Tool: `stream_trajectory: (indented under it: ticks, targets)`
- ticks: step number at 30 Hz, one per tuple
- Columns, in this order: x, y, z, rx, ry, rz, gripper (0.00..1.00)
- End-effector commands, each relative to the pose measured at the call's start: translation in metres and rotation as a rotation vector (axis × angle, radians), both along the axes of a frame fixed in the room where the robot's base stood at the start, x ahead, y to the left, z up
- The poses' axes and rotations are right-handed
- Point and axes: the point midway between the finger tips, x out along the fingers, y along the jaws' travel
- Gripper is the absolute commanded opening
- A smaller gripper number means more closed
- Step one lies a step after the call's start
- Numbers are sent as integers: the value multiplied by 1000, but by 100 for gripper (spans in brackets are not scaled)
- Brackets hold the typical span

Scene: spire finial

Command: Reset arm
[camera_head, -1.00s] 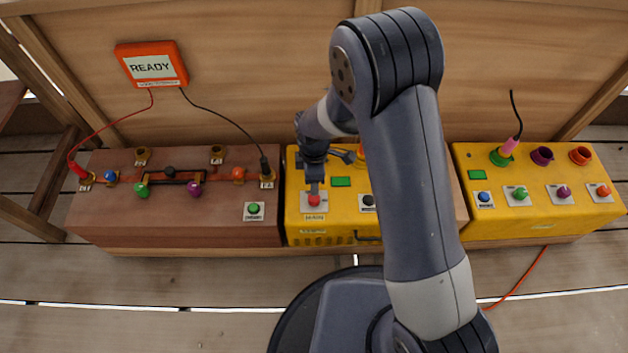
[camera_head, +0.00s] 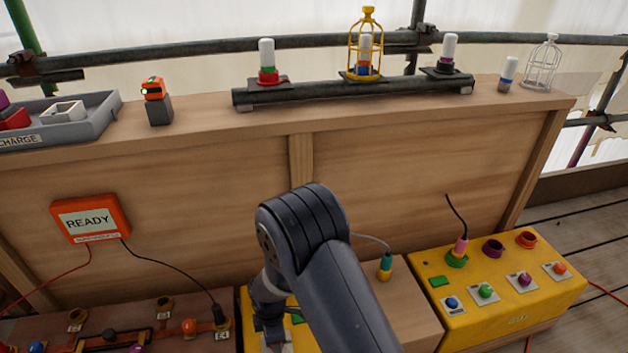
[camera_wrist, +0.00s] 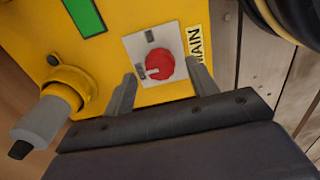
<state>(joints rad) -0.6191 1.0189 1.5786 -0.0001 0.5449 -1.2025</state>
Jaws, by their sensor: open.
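My arm reaches down over the middle of the bench in the head view, and it hides much of the middle yellow box. My gripper (camera_wrist: 163,90) is open in the wrist view. Its two fingers stand apart on either side of a red round button (camera_wrist: 159,66) on a white plate, beside a label reading MAIN (camera_wrist: 197,48). Nothing is held between the fingers. I cannot tell whether the gripper touches the button.
A READY display (camera_head: 90,219) hangs on the wooden panel. A brown box (camera_head: 140,325) stands left and a yellow box (camera_head: 515,285) with several buttons right.

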Motion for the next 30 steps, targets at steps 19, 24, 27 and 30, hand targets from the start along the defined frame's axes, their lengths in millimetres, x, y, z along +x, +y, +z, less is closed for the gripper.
stream_trajectory:
  ticks: [19, 24, 27, 30]
  targets:
    - [0, 0, -21, 0, -1, -34, 55]
    - [0, 0, -21, 0, -1, -3, 55]
    - [1, 1, -4, 2, -3, 1, 55]
    - [1, 1, 16, 2, -3, 1, 55]
